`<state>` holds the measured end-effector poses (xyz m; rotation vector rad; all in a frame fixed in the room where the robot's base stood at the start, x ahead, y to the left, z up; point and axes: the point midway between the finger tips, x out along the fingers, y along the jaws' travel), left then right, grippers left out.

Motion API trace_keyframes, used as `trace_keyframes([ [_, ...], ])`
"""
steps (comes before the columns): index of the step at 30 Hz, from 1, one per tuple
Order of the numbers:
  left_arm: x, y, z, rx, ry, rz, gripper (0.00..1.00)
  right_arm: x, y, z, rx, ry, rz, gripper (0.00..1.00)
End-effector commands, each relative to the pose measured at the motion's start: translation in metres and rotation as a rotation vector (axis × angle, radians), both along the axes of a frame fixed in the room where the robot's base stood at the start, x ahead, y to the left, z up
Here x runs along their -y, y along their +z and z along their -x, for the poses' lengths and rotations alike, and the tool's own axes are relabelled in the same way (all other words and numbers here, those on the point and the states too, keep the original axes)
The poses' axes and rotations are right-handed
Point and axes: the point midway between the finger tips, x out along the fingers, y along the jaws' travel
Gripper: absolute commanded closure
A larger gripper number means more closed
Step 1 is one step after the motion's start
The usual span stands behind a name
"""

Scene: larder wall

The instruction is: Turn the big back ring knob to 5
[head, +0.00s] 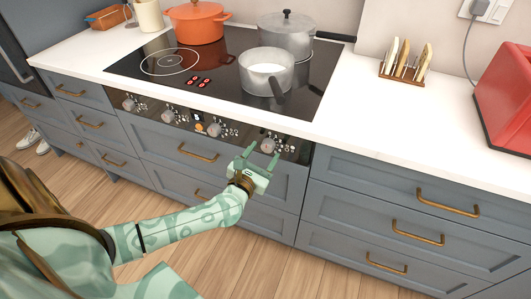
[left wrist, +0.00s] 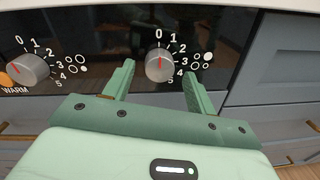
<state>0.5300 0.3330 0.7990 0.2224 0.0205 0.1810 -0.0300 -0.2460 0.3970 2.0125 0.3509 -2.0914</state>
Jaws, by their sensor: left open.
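The rightmost knob (head: 268,146) on the stove's dark front panel is round and silver. In the left wrist view this knob (left wrist: 160,64) has numbers 0 to 5 around it, and its ring sign has the upper right circle filled white. Its pointer line looks near 0, at the top. My left gripper (head: 259,155) is open in front of it. In the left wrist view the fingers of my left gripper (left wrist: 157,82) stand to the left and right of the knob, with gaps on both sides. My right gripper is not in view.
Another knob (left wrist: 28,68) with an orange WARM mark sits to the left. On the cooktop (head: 133,68) stand an orange pot (head: 197,24), a lidded grey pot (head: 287,37) and a saucepan (head: 266,75). Drawers with brass handles (head: 447,204) lie below and right.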

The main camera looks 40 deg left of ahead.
Motion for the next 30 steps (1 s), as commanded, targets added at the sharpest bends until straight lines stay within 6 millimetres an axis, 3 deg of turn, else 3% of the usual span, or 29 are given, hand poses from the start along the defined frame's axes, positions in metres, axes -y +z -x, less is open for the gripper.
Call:
trace_keyframes([
  [5, -0.0026, -0.0004, -0.0138, 0.0, 0.0, 0.0, 0.44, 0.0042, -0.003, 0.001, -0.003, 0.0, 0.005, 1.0],
  [13, -0.0027, 0.0001, -0.0151, 0.0, 0.0, -0.001, 0.44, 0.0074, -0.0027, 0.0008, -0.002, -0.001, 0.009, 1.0],
  [14, -0.0027, 0.0001, -0.0151, 0.0, 0.0, -0.001, 0.49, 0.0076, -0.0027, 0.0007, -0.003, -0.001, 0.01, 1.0],
  [18, -0.0027, 0.0001, -0.015, 0.0, 0.0, -0.001, 0.88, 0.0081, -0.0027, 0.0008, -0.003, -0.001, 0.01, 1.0],
  [30, -0.0024, 0.002, -0.0147, -0.011, -0.001, -0.05, 0.88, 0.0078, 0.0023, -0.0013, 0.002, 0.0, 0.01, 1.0],
])
